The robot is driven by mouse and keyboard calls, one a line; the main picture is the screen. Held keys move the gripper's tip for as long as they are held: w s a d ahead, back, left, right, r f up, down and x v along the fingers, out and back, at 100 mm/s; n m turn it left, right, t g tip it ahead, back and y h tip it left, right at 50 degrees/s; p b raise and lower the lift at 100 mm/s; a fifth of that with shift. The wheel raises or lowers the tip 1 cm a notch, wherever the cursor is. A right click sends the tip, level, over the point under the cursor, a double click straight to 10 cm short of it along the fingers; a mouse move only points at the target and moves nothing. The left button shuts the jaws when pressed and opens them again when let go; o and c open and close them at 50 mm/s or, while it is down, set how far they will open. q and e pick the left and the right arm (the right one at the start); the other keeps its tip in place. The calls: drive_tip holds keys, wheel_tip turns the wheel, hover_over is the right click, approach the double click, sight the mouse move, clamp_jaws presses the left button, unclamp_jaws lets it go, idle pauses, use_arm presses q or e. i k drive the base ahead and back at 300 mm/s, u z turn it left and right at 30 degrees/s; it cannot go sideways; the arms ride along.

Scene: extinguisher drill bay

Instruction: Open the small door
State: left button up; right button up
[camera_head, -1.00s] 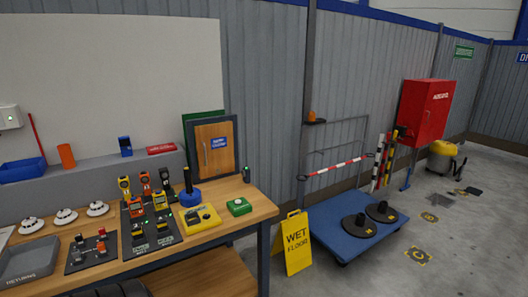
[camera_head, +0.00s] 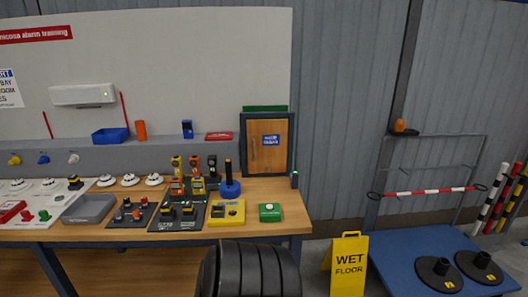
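The small door (camera_head: 268,160) is a wooden panel in a dark grey frame, standing upright at the back right of the workbench. It carries a blue label (camera_head: 271,140) and has a thin pale handle (camera_head: 254,148) near its left edge. The panel looks closed, flush in its frame. Neither of my grippers shows in the head view, so I cannot see whether they are open or shut.
The workbench (camera_head: 290,222) holds several detectors, a grey tray (camera_head: 88,208), a yellow box (camera_head: 226,213) and a green box (camera_head: 270,212) before the door. A yellow wet-floor sign (camera_head: 346,265) and blue trolley (camera_head: 400,262) stand right of it.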

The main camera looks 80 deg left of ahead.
sight(267, 140)
drive_tip(key=u, duration=0.4)
drive_tip(key=i, duration=0.8)
drive_tip(key=u, duration=1.35)
drive_tip(key=i, duration=0.5)
drive_tip(key=u, duration=0.45)
